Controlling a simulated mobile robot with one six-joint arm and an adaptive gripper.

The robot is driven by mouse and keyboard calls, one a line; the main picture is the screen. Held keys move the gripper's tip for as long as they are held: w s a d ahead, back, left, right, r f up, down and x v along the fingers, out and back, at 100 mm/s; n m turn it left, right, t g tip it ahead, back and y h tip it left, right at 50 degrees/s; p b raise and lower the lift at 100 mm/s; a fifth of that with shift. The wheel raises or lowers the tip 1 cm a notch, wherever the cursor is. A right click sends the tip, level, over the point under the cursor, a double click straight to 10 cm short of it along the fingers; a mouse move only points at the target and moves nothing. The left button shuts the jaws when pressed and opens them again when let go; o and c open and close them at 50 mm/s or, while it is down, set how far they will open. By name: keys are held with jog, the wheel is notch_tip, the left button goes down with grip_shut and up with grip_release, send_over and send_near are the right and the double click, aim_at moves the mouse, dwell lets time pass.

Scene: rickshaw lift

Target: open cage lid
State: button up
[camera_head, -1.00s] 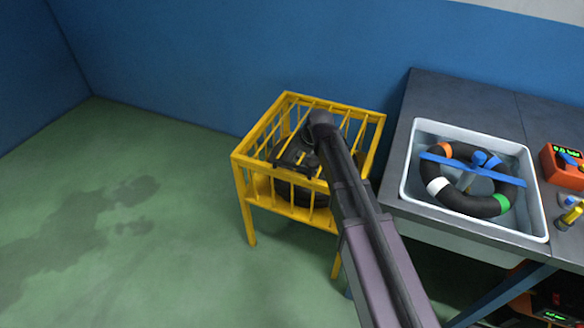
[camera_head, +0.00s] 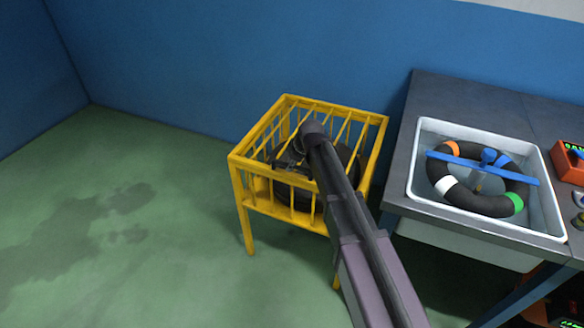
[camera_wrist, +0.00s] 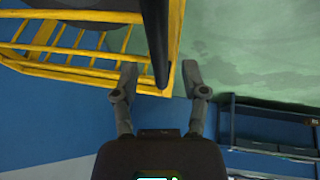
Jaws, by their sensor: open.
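The yellow barred cage (camera_head: 238,180) stands on legs against the blue wall in the head view. Its barred lid (camera_head: 345,130) looks level with the top frame, as if closed. A dark round tyre (camera_head: 345,165) lies inside. My gripper (camera_head: 288,168) is at the cage top, partly hidden by my arm. In the wrist view my gripper (camera_wrist: 160,82) is open, with one finger on each side of a dark bar (camera_wrist: 155,45) and a corner of the yellow frame (camera_wrist: 90,70). I cannot tell whether the fingers touch either.
A grey bench (camera_head: 460,95) stands to the right of the cage, close to it. It holds a white tray (camera_head: 418,160) with a dark ring and blue bar inside, and an orange box (camera_head: 568,165). Green floor (camera_head: 110,210) is open on the left.

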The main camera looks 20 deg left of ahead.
jog(key=shift+w+a+f, duration=0.1)
jog(key=shift+a+f, duration=0.05)
jog(key=shift+f, duration=0.2)
grip_shut()
jog(key=shift+r, duration=0.1)
